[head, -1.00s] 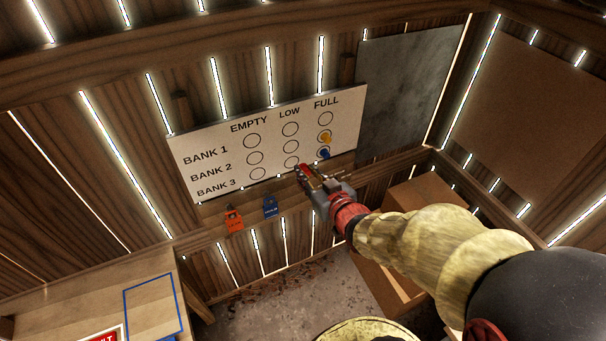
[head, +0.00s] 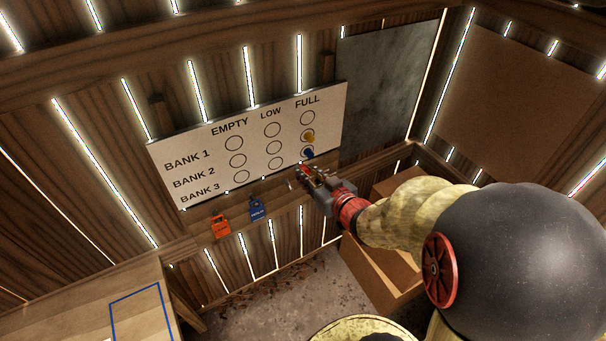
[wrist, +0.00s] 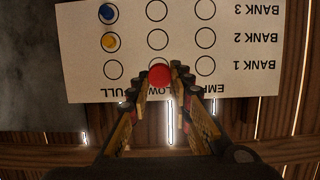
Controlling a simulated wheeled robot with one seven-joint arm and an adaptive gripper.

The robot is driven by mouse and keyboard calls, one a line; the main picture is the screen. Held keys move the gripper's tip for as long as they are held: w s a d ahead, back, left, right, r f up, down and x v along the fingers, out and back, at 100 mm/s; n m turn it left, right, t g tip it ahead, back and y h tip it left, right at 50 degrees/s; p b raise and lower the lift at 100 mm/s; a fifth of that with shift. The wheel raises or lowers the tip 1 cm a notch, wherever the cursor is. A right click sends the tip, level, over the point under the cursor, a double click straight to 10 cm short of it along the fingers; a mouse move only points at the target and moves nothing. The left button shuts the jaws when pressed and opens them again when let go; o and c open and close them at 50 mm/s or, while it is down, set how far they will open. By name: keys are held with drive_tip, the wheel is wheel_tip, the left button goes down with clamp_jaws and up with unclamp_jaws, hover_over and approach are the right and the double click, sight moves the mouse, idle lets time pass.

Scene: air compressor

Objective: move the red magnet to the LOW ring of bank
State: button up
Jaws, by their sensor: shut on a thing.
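The red magnet (wrist: 159,75) is between my gripper's fingertips (wrist: 160,82) in the wrist view, which shows the board upside down. It covers most of the LOW ring of BANK 1 there; I cannot tell the gap to the board. In the head view my gripper (head: 310,178) appears below and right of the LOW column, with a little red at its tip. The white board (head: 205,138) has EMPTY, LOW and FULL columns for BANK 1, 2 and 3. A yellow magnet (head: 308,136) is on BANK 2 FULL. A blue magnet (head: 308,153) is on BANK 3 FULL.
Cardboard boxes (head: 380,265) stand beneath my arm. A wooden table (head: 90,305) is at lower left.

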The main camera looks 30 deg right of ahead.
drive_tip(key=shift+d+f, duration=0.15)
drive_tip(key=shift+d, duration=0.15)
drive_tip(key=shift+w, duration=0.15)
drive_tip(key=shift+w, duration=0.2)
drive_tip(key=shift+w+b, duration=2.55)
drive_tip(key=shift+w, duration=6.45)
drive_tip(key=shift+w, duration=0.55)
drive_tip(key=o, duration=1)
drive_tip(key=shift+s, duration=0.1)
